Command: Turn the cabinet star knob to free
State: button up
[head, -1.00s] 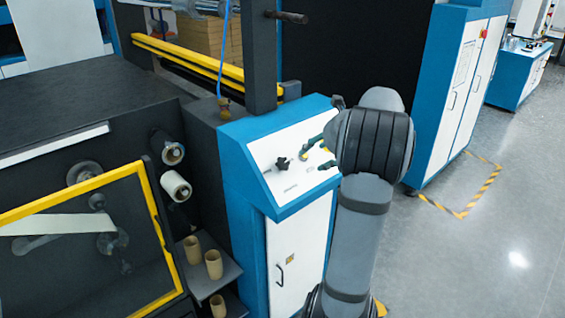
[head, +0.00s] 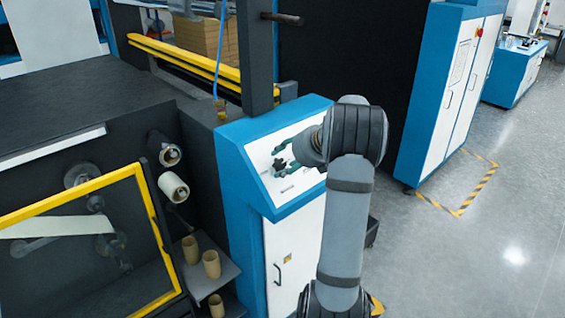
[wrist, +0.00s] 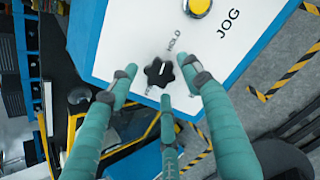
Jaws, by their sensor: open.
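The black star knob (wrist: 159,72) sits on the white sloped panel of the blue cabinet (head: 236,180). A white mark shows on its face. The label "HOLD" stands beside it, and a second label is partly hidden, its text too small to read. In the head view the knob (head: 280,165) is at the panel's left part, close to my gripper (head: 282,158). In the wrist view my gripper (wrist: 160,80) has green fingers spread open around the knob. I cannot tell whether any finger touches it.
A yellow button (wrist: 198,7) and the label "JOG" are on the same panel. A blue-and-white cabinet (head: 440,110) stands at right, with striped floor tape before it. A yellow-framed guard (head: 150,215) and cardboard tubes (head: 211,264) are at left.

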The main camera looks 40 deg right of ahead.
jog(key=shift+w+f, duration=0.5)
jog(key=c, duration=0.3)
jog(key=c, duration=0.8)
jog(key=shift+c, duration=0.4)
